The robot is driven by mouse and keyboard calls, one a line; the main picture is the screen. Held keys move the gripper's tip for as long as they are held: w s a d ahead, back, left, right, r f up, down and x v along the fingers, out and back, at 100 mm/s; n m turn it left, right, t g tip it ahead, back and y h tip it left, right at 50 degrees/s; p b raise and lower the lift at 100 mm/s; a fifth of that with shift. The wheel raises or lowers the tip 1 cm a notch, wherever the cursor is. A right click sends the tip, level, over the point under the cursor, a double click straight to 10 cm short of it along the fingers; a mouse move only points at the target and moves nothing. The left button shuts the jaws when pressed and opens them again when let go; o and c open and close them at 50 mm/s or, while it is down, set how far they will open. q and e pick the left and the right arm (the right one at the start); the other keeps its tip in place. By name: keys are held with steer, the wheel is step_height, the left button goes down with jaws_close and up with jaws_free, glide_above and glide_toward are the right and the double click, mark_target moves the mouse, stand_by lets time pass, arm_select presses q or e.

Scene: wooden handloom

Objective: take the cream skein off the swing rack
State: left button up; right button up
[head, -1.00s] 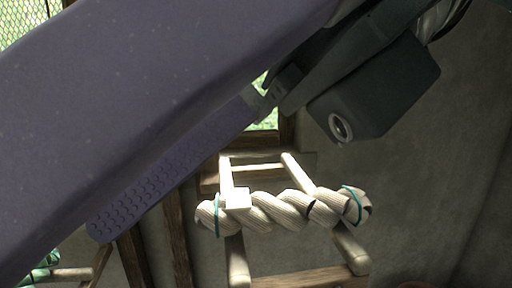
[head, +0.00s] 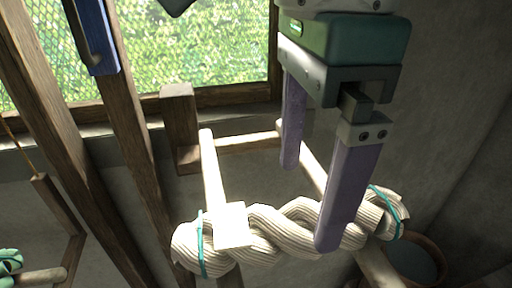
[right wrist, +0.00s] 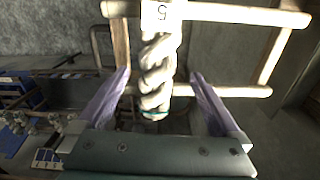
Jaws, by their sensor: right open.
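The cream skein (head: 265,228) is a twisted hank with teal ties near both ends. It lies across the pale wooden bars of the swing rack (head: 213,170), with a pale square tag at its left part. My right gripper (head: 308,207) is open, its purple fingers pointing down over the skein's right part. The near finger overlaps the skein in the picture. In the right wrist view the skein (right wrist: 157,75) runs between the two spread fingers (right wrist: 160,76), with gaps on both sides. The tag there bears a 5. My left gripper is not in view.
A window with wire mesh (head: 200,50) is behind, with dark wooden posts (head: 135,130) at left. A green skein (head: 10,263) hangs at the lower left edge. A round pot (head: 432,250) is at lower right, by the grey wall.

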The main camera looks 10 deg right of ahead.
mark_target(299, 215)
steer(key=f, duration=0.1)
steer(key=f+p, duration=0.2)
steer(key=shift+s+a+f, duration=0.15)
steer(key=shift+s+a, duration=0.05)
steer(key=shift+s, duration=0.05)
steer(key=shift+f, duration=0.45)
steer(key=c, duration=1.5)
